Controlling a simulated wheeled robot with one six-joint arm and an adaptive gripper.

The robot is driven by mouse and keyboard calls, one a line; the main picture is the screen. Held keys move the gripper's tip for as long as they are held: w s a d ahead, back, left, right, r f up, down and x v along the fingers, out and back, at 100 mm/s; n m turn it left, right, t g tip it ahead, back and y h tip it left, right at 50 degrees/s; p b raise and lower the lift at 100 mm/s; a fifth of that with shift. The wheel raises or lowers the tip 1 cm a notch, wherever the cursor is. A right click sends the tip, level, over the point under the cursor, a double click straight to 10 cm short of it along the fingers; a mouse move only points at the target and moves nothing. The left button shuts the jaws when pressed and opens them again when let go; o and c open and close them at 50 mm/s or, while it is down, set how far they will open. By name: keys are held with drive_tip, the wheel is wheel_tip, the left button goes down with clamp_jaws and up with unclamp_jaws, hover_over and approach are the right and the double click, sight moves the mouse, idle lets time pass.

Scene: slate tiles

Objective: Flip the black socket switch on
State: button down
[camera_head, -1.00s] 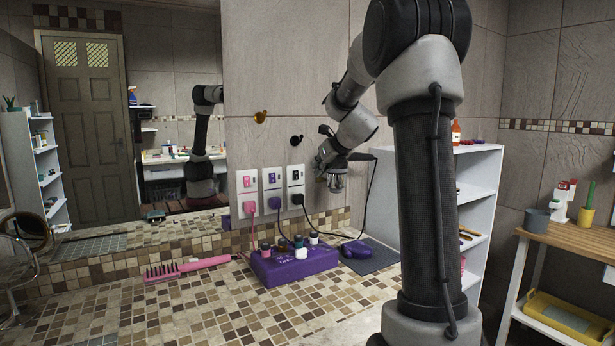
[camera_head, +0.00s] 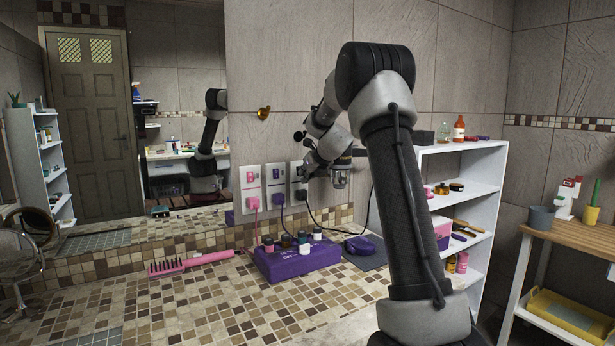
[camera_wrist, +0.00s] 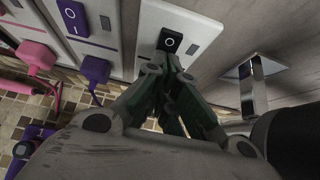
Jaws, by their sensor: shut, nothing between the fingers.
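The black socket switch (camera_wrist: 170,40) is a small black rocker with white marks on a white wall plate (camera_wrist: 188,22); its position cannot be told. My gripper (camera_wrist: 168,62) is shut and empty, its fingertips just below the switch in the wrist view; I cannot tell whether they touch it. In the head view my gripper (camera_head: 306,172) is at the rightmost plate (camera_head: 296,173) and hides part of it. The black plug (camera_head: 301,196) sits low on that plate, its cord running down. In the wrist view my fingers hide the plug.
To the left are a purple switch (camera_wrist: 72,17) with a purple plug (camera_wrist: 95,69), and a pink plug (camera_wrist: 38,55). A purple box (camera_head: 297,262) with several jars stands on the tiled counter below. A pink comb (camera_head: 195,263) lies left; a white shelf (camera_head: 485,205) stands right.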

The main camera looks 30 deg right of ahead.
drive_tip(key=shift+w+f, duration=0.1)
drive_tip(key=shift+w, duration=0.15)
drive_tip(key=shift+r, duration=0.2)
